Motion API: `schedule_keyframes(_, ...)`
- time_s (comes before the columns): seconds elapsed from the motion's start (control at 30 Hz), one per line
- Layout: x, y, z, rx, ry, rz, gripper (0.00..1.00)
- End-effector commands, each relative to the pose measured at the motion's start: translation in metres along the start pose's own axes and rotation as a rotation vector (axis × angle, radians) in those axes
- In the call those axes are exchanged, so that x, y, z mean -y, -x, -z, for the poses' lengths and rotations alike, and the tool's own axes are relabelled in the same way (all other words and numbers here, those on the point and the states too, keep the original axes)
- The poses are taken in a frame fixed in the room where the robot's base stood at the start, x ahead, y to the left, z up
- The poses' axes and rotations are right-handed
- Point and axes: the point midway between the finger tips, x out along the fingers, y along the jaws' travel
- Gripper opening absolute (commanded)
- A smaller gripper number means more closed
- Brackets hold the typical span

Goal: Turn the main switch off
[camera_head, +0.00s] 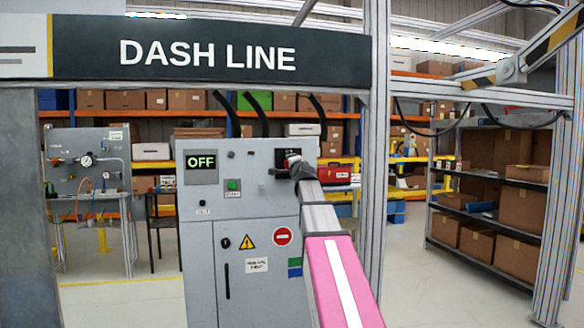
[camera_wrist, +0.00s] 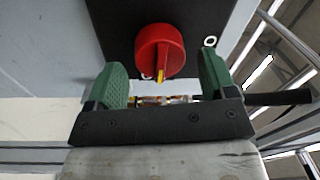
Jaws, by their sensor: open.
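The main switch is a red rotary knob (camera_wrist: 160,45) with a yellow pointer mark on a black plate (camera_wrist: 112,30). In the wrist view the yellow mark points down, towards the gripper's palm. A white "0" mark shows on the plate to the right of the knob. My gripper (camera_wrist: 162,64) is open, with one green finger on each side of the knob and gaps visible on both sides. In the head view my gripper (camera_head: 292,162) is at the upper right of the grey cabinet (camera_head: 200,260) and hides most of the switch.
A green button (camera_head: 233,185) sits left of the switch, and a red round sign (camera_head: 283,236) is below it. A metal frame post (camera_head: 375,150) stands close to the right of my arm. Shelves with boxes (camera_head: 485,190) are farther right.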

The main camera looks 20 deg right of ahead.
Motion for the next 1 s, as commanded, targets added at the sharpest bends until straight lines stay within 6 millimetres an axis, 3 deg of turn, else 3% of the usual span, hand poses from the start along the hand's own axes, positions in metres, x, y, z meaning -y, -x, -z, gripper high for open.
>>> schedule_keyframes(0.5,-0.001,0.090,-0.001,0.000,-0.002,0.000,0.78)
schedule_keyframes(1.0,-0.007,0.096,-0.004,0.008,0.009,-0.013,0.78)
